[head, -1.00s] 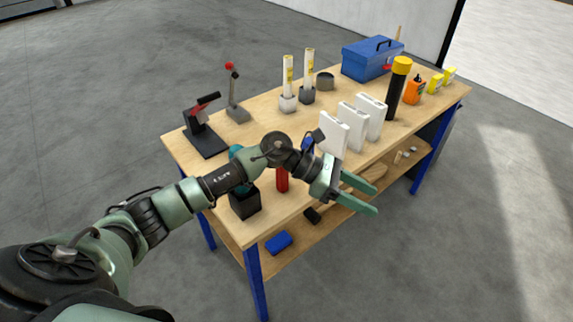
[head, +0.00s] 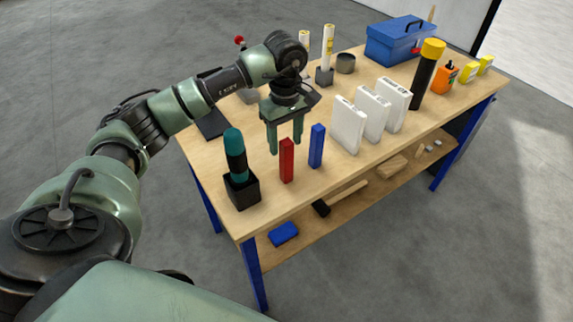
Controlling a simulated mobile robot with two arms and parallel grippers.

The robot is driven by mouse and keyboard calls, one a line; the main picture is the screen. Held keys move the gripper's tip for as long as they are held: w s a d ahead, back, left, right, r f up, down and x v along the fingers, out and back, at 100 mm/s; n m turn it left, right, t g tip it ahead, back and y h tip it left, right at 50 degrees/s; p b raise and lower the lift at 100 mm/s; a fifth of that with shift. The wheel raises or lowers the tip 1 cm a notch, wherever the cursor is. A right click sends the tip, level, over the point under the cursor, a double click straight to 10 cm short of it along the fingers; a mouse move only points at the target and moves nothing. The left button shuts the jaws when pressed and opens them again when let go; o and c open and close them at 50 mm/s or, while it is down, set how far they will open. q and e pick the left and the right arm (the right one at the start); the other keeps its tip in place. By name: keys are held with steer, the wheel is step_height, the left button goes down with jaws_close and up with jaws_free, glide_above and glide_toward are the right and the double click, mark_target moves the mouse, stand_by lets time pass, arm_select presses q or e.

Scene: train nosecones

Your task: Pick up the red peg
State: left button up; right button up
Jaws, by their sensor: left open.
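The red peg (head: 287,162) stands upright on the wooden workbench (head: 330,185), near its front left part. A blue peg (head: 317,147) stands upright just to its right. My left gripper (head: 286,150) points down with its two green fingers apart and nothing between them. The fingers appear just behind and above the red peg, which overlaps the gap between them in the picture. I cannot tell whether they touch it. My right gripper is not in view.
A black holder (head: 242,192) with a teal-handled tool (head: 235,150) stands left of the red peg. White boxes (head: 347,126) stand to the right. A black cylinder with a yellow cap (head: 425,75), an orange bottle (head: 444,78) and a blue toolbox (head: 393,45) are farther back.

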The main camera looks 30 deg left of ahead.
mark_target(287, 160)
arm_select(q)
step_height(287, 160, down, 6)
steer(key=p, duration=0.3)
steer(key=shift+d+f, duration=0.15)
steer(key=shift+f, duration=0.45)
steer(key=shift+r, duration=0.1)
jaws_close()
